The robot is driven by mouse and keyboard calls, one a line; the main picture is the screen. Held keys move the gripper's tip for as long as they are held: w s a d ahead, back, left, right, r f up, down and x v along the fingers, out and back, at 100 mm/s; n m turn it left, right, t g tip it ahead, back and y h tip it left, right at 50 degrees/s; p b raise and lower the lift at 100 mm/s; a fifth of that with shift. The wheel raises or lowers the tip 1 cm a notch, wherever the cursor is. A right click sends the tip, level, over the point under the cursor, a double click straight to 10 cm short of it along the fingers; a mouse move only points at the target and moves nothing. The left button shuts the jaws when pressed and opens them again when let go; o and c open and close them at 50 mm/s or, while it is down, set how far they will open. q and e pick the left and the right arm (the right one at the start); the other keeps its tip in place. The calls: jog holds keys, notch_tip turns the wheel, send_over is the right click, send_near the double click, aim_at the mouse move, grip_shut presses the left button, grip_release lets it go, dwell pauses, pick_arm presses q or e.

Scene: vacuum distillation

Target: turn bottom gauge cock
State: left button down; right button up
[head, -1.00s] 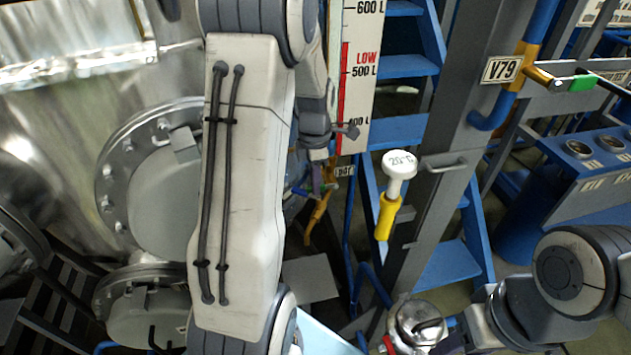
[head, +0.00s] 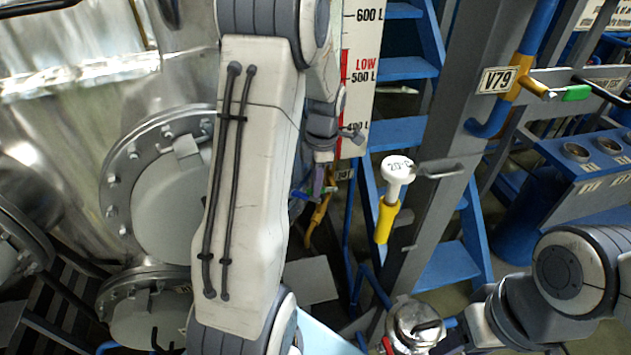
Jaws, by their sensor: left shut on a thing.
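My left arm comes down across the left of the head view. Its wrist is in front of the lower end of the level gauge (head: 360,75). My left gripper (head: 319,188) is small and partly hidden just below that wrist. It is shut on what looks like the bottom gauge cock, beside a small label tag (head: 344,174). The jaws and wrist cover most of the cock, so its handle angle cannot be told. A yellow pipe part (head: 317,220) hangs just below the gripper. My right arm shows at the lower right, but its fingertips do not.
A white-topped thermometer (head: 397,170) with a yellow sleeve stands right of the gauge, by a grey post (head: 440,130). Blue stairs (head: 405,67) are behind. A large steel vessel (head: 60,130) fills the left.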

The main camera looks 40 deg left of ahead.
pick_arm(q)
jog(key=shift+r, duration=0.1)
jog(key=c, duration=0.9)
grip_release()
notch_tip(320, 180, up, 10)
jog(key=w, duration=0.1)
jog(key=shift+d+r, duration=0.2)
jog(key=shift+d, duration=0.25)
